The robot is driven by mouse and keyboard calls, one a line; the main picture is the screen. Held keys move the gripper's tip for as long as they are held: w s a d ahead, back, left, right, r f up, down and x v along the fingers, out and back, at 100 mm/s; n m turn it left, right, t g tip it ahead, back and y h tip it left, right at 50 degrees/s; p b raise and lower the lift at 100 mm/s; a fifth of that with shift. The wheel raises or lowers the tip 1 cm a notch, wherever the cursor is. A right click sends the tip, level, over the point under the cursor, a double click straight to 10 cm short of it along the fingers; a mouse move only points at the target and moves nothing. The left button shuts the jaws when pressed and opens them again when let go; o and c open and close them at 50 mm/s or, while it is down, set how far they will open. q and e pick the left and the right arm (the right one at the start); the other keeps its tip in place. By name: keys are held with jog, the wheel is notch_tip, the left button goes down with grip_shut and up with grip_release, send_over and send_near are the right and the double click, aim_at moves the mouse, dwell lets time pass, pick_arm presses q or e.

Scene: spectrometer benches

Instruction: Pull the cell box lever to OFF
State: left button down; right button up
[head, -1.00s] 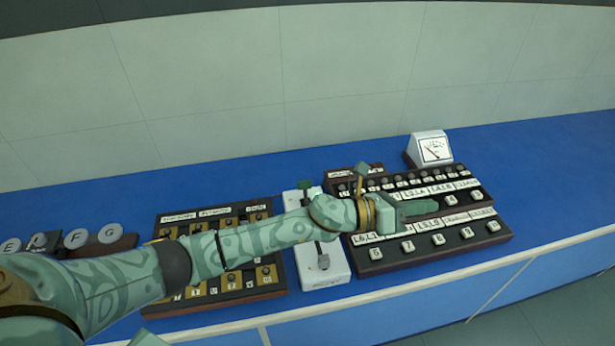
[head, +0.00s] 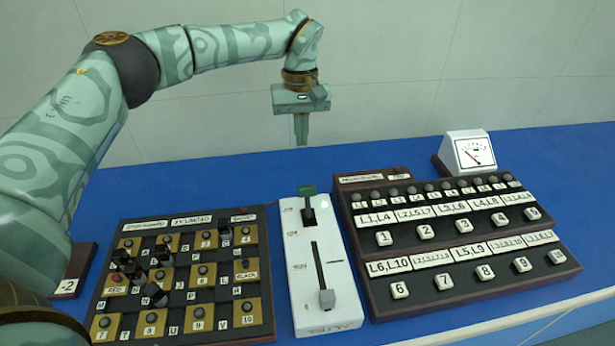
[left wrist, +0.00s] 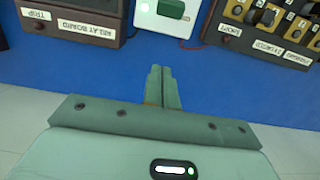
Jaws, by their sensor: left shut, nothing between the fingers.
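The white cell box (head: 345,315) stands on the blue bench between two dark panels. A lever with a green handle (head: 309,192) rises at its far end. A grey knob (head: 327,299) sits at the near end of a dark slot. Small labels on the box are too small to read surely. My left gripper (head: 301,141) is shut and empty, pointing down above the back of the bench, beyond the box and apart from the lever. In the left wrist view, the shut fingers (left wrist: 162,75) point toward the box (left wrist: 148,20) and its green handle (left wrist: 171,9). My right gripper is not in view.
A plugboard (head: 190,330) with black plugs stands left of the box. A relay board (head: 350,195) with white buttons stands close on the right. A meter (head: 474,153) sits behind it. The blue bench (head: 215,175) behind the box is clear, up to the pale wall.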

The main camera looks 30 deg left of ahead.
aim_at(308, 202)
pick_arm(q)
jog(key=s+d+f, duration=0.1)
jog(key=f, duration=0.1)
jog(key=s+f+b, duration=0.1)
jog(key=f, duration=0.2)
jog(key=s+d+f+b, duration=0.1)
jog(key=f, duration=0.2)
jog(key=shift+s+d+f, duration=0.2)
jog(key=shift+s+d, duration=0.05)
jog(key=shift+d, duration=0.1)
jog(key=shift+s+d, duration=0.15)
jog(key=shift+r, duration=0.1)
